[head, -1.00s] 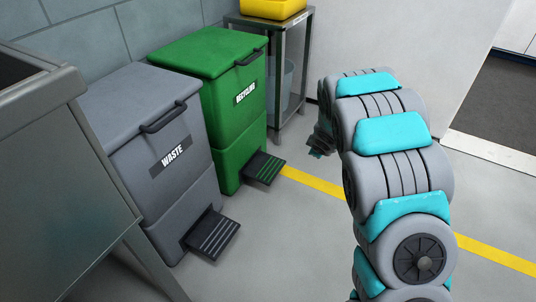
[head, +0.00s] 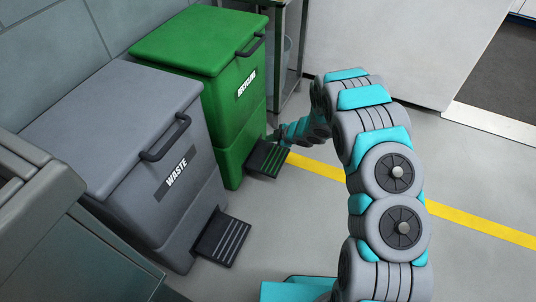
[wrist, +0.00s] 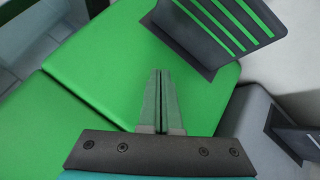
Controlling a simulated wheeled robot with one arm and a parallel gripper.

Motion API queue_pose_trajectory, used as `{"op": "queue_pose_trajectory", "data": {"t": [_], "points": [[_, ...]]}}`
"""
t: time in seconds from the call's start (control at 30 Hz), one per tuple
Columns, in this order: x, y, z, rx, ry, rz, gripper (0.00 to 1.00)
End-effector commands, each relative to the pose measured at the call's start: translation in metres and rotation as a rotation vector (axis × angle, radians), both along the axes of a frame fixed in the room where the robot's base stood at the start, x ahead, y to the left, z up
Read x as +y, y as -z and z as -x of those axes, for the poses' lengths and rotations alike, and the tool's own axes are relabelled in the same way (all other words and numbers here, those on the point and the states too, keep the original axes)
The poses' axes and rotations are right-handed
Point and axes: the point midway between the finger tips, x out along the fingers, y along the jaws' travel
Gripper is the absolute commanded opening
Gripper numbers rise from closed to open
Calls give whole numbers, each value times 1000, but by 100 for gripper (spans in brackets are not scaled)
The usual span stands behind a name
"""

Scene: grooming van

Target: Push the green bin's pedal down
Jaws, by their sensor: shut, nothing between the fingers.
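The green bin (head: 222,95), labelled RECYCLING, stands against the wall with its lid shut. Its pedal (head: 268,160) is a dark plate with green stripes sticking out low at the front. In the wrist view the pedal (wrist: 222,30) is at upper right, with the green bin's front (wrist: 100,80) behind my fingers. My gripper (head: 272,136) is close by the pedal, at its far side in the head view. In the wrist view my gripper (wrist: 160,72) is shut and empty, its tips just short of the pedal's edge in the picture. I cannot tell whether they touch.
The grey WASTE bin (head: 130,130) stands beside the green one, with its own dark pedal (head: 222,238). A metal stand (head: 295,80) is behind the green bin. A yellow line (head: 400,200) crosses the floor, which is clear to the right. A grey cabinet (head: 60,250) is at lower left.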

Motion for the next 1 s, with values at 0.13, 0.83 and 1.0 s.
{"op": "queue_pose_trajectory", "data": {"t": [0.13,0.83,1.0], "points": [[0,0,0,1,1,0,0],[0,60,0,1,3,2,0],[-1,78,0,1,3,2,0]]}}
